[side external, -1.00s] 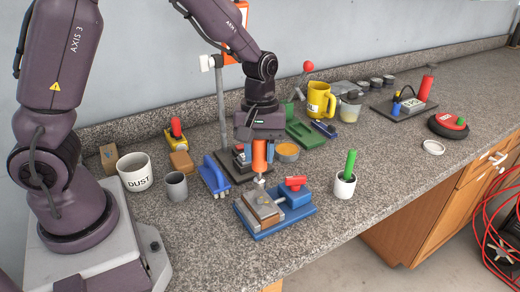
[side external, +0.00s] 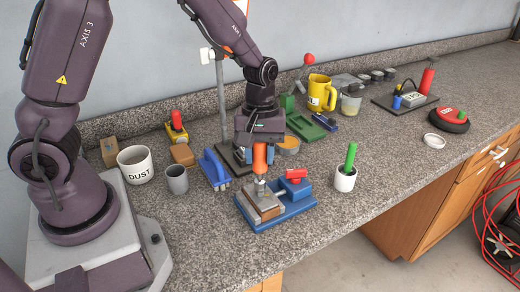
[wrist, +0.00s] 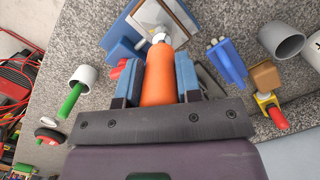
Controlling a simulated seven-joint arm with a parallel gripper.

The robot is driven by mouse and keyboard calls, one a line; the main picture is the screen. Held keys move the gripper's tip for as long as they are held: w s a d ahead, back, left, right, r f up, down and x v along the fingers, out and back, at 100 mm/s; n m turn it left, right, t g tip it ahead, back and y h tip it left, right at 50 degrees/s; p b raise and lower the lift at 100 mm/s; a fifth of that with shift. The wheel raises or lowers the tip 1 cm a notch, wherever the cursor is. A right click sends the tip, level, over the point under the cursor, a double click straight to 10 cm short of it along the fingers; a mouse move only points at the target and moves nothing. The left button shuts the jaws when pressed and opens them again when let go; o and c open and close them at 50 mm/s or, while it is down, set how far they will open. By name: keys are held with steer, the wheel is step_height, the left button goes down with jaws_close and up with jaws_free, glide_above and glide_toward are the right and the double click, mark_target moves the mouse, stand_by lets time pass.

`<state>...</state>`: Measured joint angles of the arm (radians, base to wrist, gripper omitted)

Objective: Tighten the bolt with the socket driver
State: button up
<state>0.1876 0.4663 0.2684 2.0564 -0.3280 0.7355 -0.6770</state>
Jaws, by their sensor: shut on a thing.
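My gripper (side external: 260,146) is shut on the orange handle of the socket driver (side external: 260,158). The driver points down, its silver socket end at the block (side external: 267,213) clamped in the blue vise (side external: 297,208). In the wrist view, the orange handle (wrist: 158,82) sits between the blue fingers, and the silver socket (wrist: 160,37) overlaps the edge of the framed block (wrist: 172,14). The bolt is not clearly visible; the socket may cover it. I cannot tell whether the socket touches it.
A white cup with a green-handled tool (side external: 345,179) stands right of the vise. A blue brush-like tool (side external: 214,168) and grey cup (side external: 177,179) are left. A yellow mug (side external: 320,92) and green tray (side external: 306,127) lie behind. The counter in front is clear.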

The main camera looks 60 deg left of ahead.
steer(key=shift+f, duration=0.2)
steer(key=shift+f, duration=0.8)
steer(key=m, duration=0.3)
steer(key=shift+m, duration=0.4)
steer(key=shift+m+y, duration=0.3)
steer(key=shift+m, duration=0.5)
steer(key=shift+m+g, duration=0.3)
steer(key=shift+m, duration=0.8)
